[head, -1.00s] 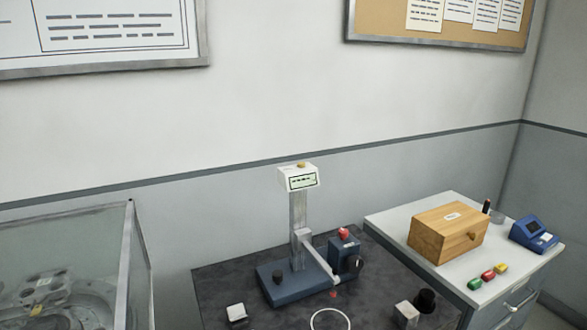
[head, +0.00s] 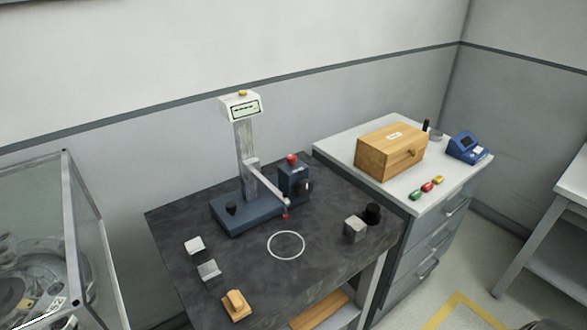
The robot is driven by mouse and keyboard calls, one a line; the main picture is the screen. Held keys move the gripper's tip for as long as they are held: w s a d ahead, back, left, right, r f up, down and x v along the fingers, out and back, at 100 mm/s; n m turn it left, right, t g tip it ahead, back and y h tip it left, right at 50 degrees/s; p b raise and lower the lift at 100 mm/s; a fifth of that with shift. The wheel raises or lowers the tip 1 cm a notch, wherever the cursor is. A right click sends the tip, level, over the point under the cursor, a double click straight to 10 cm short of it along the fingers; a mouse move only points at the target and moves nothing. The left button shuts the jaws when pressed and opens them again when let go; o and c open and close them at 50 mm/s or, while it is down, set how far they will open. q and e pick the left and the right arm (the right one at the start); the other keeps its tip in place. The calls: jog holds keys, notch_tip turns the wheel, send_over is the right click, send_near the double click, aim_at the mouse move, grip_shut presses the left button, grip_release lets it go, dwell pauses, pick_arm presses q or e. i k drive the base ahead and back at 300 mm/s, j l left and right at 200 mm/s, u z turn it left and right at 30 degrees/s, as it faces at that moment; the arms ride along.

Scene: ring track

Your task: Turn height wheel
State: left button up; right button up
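A height gauge (head: 247,150) stands on the dark table, with a blue base (head: 240,218), an upright column and a white display head (head: 240,106) with a yellow button on top. An arm reaches from the column toward the front right and ends in a small red tip (head: 285,215). A small black knob (head: 231,208) sits on the base at its left. A blue block (head: 294,180) with a red top stands beside the column and carries a dark round knob (head: 307,187) on its right side. I cannot tell which is the height wheel. Neither gripper shows.
The dark table (head: 180,275) holds a white ring (head: 286,245), several small metal blocks, a black cylinder (head: 372,213) and a wooden piece (head: 237,305). A cabinet (head: 335,150) at right bears a wooden box (head: 391,151) and a blue device (head: 468,147). A glass-walled enclosure (head: 50,230) stands at left.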

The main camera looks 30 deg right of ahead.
aim_at(303, 187)
jog(key=l+z, duration=0.2)
jog(key=z, duration=0.55)
jog(key=k+l+u, duration=0.2)
jog(key=l+u, duration=0.15)
